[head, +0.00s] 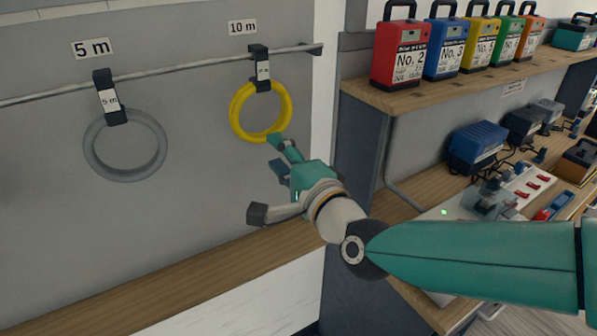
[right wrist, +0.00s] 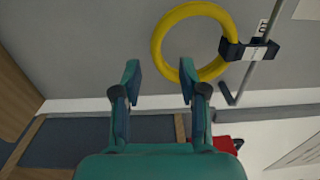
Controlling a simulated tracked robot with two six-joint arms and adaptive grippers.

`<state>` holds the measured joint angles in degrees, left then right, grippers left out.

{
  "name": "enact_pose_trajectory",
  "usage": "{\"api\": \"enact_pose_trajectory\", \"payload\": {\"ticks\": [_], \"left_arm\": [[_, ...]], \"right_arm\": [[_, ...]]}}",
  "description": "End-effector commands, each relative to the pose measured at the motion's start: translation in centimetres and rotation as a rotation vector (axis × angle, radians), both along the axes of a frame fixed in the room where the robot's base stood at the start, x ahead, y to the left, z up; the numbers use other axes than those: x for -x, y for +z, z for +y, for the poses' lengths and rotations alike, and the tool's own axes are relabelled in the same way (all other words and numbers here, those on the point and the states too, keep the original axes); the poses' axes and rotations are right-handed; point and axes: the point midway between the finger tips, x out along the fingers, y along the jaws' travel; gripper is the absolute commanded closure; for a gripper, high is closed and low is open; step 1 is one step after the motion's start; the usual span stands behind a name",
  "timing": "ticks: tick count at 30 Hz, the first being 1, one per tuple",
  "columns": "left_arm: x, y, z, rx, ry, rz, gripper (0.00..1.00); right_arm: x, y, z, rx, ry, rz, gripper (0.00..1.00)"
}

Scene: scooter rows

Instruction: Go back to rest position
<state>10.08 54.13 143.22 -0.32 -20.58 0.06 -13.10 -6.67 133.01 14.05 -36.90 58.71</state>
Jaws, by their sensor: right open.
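My right gripper (head: 276,154) is open in front of the grey wall panel, just below and right of the yellow coil (head: 235,110). In the head view its upper finger overlaps the coil's lower edge; I cannot tell if they touch. In the right wrist view the open fingers (right wrist: 160,75) have nothing between them, and the yellow coil (right wrist: 160,42) shows beyond them, hanging from its black holder (right wrist: 248,50). My left gripper is not in view.
A grey coil (head: 125,178) hangs on the same metal rail (head: 190,68), left. On the right, a wooden shelf (head: 440,90) carries several coloured cases, including red No. 2 (head: 400,60). Below it, a workbench holds blue chargers (head: 477,145) and a switch strip (head: 528,188).

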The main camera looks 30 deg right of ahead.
Motion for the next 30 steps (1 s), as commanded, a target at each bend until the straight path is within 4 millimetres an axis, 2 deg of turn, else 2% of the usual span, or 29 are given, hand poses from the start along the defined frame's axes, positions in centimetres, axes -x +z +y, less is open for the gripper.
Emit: {"api": "enact_pose_trajectory", "payload": {"ticks": [3,9,15,20,23,26,29,30], "left_arm": [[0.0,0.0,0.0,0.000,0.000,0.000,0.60],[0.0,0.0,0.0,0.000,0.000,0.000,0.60],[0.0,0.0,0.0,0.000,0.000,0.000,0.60],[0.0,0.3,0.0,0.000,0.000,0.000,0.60],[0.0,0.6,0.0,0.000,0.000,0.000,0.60],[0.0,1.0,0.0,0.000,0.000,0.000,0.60],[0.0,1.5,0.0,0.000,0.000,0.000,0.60],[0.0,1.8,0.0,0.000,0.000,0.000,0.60]], "right_arm": [[2.6,0.0,-0.2,-0.002,0.000,-0.003,0.58],[5.5,-0.1,-0.4,0.000,0.000,-0.004,0.58],[6.5,-0.2,-0.5,-0.001,0.000,-0.001,0.58],[6.1,-0.8,-1.0,0.004,-0.015,0.022,0.58],[4.9,-3.3,-1.2,0.019,-0.025,0.090,0.58],[3.2,-7.7,-1.2,0.042,-0.033,0.205,0.58],[1.8,-13.9,-1.0,0.073,-0.027,0.358,0.58],[1.6,-16.7,-0.9,0.087,-0.017,0.425,0.58]]}}
